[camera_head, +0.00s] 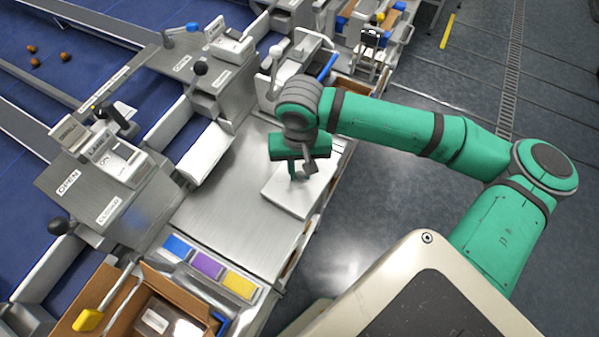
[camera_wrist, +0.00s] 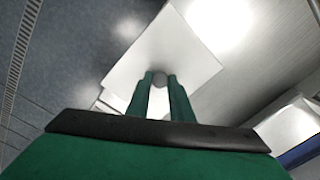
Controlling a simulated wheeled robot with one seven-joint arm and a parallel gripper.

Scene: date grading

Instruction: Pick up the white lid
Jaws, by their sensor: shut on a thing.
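The white lid (camera_head: 284,199) is a flat square panel at the right edge of the steel worktop in the head view. It also shows in the wrist view (camera_wrist: 190,50), below my gripper. My gripper (camera_head: 303,176) points down over the lid's upper part. In the wrist view its two green fingers (camera_wrist: 160,80) are close together, shut on a small round grey knob (camera_wrist: 160,79) at the lid. Whether the lid rests on the worktop or is slightly raised, I cannot tell.
The steel worktop (camera_head: 225,215) is clear left of the lid. Blue, purple and yellow blocks (camera_head: 208,265) line its near edge, beside a cardboard box (camera_head: 190,300). Levered chutes (camera_head: 110,190) and a blue conveyor (camera_head: 25,190) with several dates stand left. Open floor (camera_head: 370,215) lies right.

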